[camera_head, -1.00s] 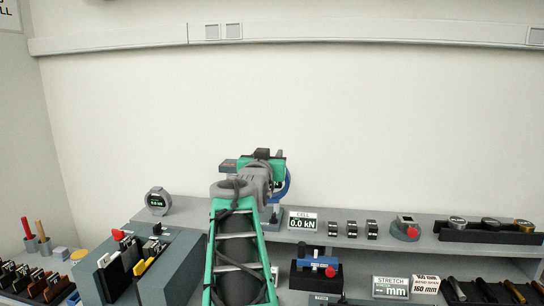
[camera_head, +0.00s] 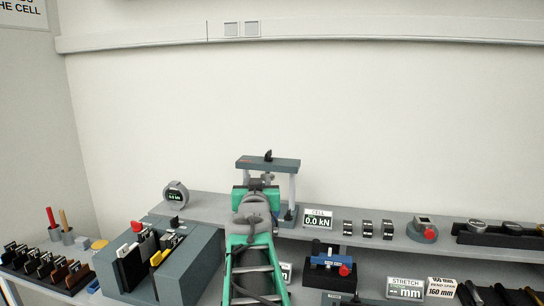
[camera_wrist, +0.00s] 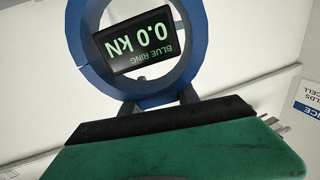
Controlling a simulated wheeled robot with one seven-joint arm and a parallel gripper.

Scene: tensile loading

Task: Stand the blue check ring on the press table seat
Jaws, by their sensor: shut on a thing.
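The blue check ring (camera_wrist: 84,45) fills the upper part of the wrist view. Its dark display reads 0.0 kN and appears upside down there. My gripper (camera_wrist: 160,115), green with a dark front bar, is shut on the ring's lower side. In the head view, my gripper (camera_head: 256,190) is in front of the press, between its columns. My arm hides the ring there. The press has a dark top beam (camera_head: 285,164) and a pale right column (camera_head: 292,192). The table seat is hidden behind my arm, so I cannot tell whether the ring touches it.
A CELL display (camera_head: 317,219) reading 0.0 kN stands right of the press on the grey shelf. A round gauge (camera_head: 176,194) stands to the left. A grey block holder (camera_head: 190,260) is at lower left. A blue clamp device (camera_head: 328,261) is at lower right.

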